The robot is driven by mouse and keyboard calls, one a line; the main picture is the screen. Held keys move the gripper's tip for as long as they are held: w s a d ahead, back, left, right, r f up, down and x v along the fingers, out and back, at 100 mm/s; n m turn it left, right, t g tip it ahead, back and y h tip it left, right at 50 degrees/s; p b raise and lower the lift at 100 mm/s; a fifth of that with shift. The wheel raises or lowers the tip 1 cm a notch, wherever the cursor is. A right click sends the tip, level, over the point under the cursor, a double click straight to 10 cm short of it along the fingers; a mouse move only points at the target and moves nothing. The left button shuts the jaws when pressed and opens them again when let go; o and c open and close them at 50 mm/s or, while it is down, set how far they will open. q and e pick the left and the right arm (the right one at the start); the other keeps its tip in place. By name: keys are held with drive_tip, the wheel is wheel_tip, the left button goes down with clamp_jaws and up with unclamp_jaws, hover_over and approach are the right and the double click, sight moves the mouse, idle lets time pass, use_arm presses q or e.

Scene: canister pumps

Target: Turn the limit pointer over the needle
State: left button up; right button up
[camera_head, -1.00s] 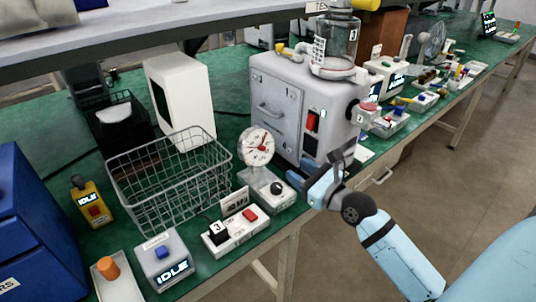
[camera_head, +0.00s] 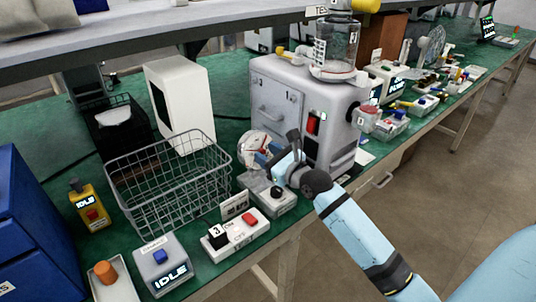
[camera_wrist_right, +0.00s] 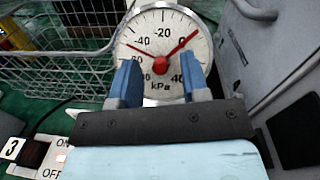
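In the right wrist view the dial (camera_wrist_right: 162,28) faces me, with a red hub in the middle. One red hand (camera_wrist_right: 184,44) points up right, near 0. Another red mark (camera_wrist_right: 140,50) points up left, below -40. I cannot tell which is needle and which is limit pointer. My right gripper (camera_wrist_right: 158,84) is open, its blue fingers apart before the lower dial, nothing between them. My left gripper is out of view.
A wire basket (camera_head: 168,182) is left of the gauge. A large grey machine (camera_head: 285,100) stands close behind and right. In front are a black-knob box (camera_head: 284,206) and a switch box (camera_head: 236,236) with a red switch. The floor to the right is clear.

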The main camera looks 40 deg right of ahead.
clamp_jaws()
drive_tip(key=shift+r+n+p, duration=0.1)
drive_tip(key=shift+n+p, duration=0.3)
